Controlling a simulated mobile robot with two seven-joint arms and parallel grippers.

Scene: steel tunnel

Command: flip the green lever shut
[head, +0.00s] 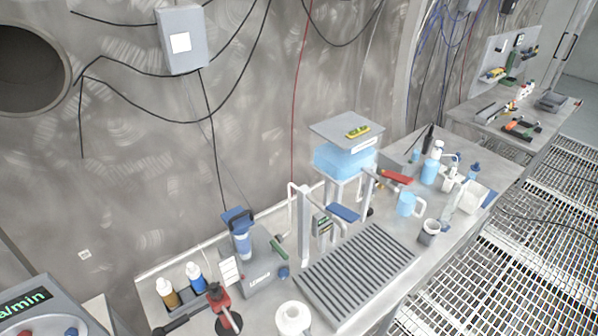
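A green lever (278,246) shows near the middle of the bench, tilted, just right of a grey box-shaped unit (262,275) with lettering on its front. A round blue knob (283,272) is just below the lever. The lever is small in the view, and I cannot tell exactly how it is mounted or whether it is open or shut. Neither my left nor my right gripper is in view.
A ribbed drain grate (355,278) lies right of the lever, with upright pipes (304,225) behind it. A blue tank (345,160) stands farther back. Bottles (196,277) and a red-topped item (216,297) are at the front left. A blue mug (408,204) stands to the right.

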